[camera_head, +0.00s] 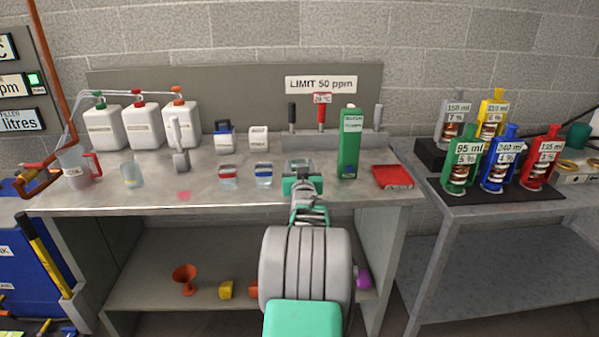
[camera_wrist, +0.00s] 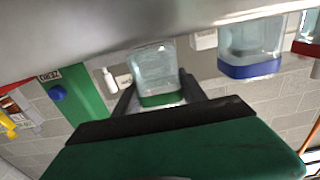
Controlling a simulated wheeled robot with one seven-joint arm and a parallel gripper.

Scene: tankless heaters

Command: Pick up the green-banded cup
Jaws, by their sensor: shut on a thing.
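The green-banded cup, clear with a green band, sits between the two dark fingers of my gripper in the wrist view (camera_wrist: 155,70). In the head view the cup (camera_head: 299,164) shows just behind my gripper (camera_head: 302,181), over the front middle of the steel bench (camera_head: 130,203). My gripper (camera_wrist: 158,93) is shut on the cup, with one finger on each side. The far side of the cup is hidden. I cannot tell whether its base touches the bench.
A blue-banded cup (camera_head: 264,181) and a red-banded cup (camera_head: 228,183) stand close to the left. A tall green carton (camera_head: 349,150) and a red tray (camera_head: 393,178) are to the right. White canisters (camera_head: 139,128) stand at the back left.

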